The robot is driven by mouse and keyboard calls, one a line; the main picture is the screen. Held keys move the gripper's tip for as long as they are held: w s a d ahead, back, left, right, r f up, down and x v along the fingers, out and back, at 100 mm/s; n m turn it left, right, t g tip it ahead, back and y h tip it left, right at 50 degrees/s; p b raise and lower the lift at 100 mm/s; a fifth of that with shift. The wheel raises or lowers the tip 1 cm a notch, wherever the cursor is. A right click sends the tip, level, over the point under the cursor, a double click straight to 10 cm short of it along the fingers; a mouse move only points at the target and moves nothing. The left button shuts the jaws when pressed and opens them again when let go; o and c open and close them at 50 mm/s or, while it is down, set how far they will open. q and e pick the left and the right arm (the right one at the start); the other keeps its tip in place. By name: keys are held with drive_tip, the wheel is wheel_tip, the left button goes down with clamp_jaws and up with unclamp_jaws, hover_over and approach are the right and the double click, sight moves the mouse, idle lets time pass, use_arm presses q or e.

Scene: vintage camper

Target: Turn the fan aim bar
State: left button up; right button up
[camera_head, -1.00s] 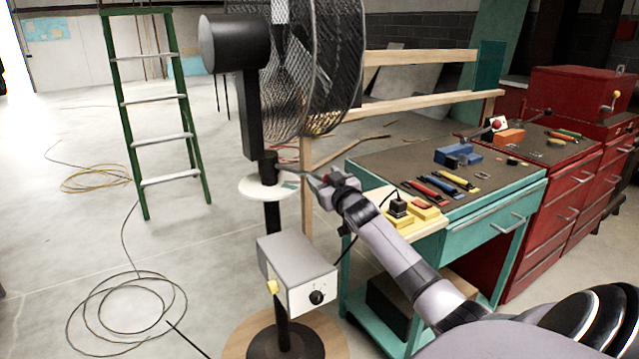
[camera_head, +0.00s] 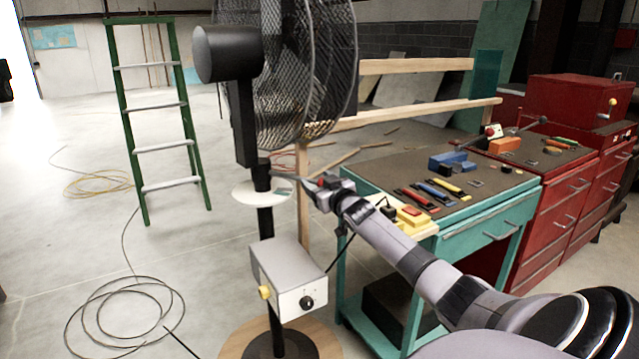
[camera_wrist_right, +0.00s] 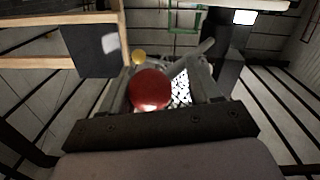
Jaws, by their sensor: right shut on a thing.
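The fan (camera_head: 300,75) stands on a black pole with its motor housing (camera_head: 228,53) at upper left. The aim bar (camera_head: 287,181) is a thin grey bar reaching right from the pole, just above a round white disc (camera_head: 250,193). My right gripper (camera_head: 313,190) is at the bar's outer end and is shut on it. In the right wrist view, a red knob (camera_wrist_right: 150,90) sits between the fingers, with the grey bar (camera_wrist_right: 192,60) running up toward the dark pole (camera_wrist_right: 233,60). The fingers partly hide the bar's end. My left gripper is not in view.
A grey control box (camera_head: 290,275) hangs low on the pole above a round wooden base (camera_head: 325,340). A teal workbench (camera_head: 485,235) with tools is close on the right, under my right arm. A green ladder (camera_head: 158,120) and coiled cable (camera_head: 125,310) are at left.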

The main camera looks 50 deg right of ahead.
drive_tip(key=o, duration=1.1)
drive_tip(key=shift+d+r, duration=0.25)
drive_tip(key=shift+r, duration=0.35)
drive_tip(key=shift+w+a+f, duration=0.1)
drive_tip(key=shift+w+f, duration=0.1)
drive_tip(key=shift+f, duration=0.1)
drive_tip(key=shift+s+a+f, duration=0.25)
drive_tip(key=shift+s+a, duration=0.1)
drive_tip(key=shift+s, duration=0.3)
drive_tip(key=shift+r+v, duration=0.15)
drive_tip(key=shift+v, duration=1.3)
drive_tip(key=shift+r+v, duration=0.15)
drive_tip(key=shift+v, duration=1.25)
drive_tip(key=shift+s+d, duration=0.1)
drive_tip(key=shift+d, duration=0.05)
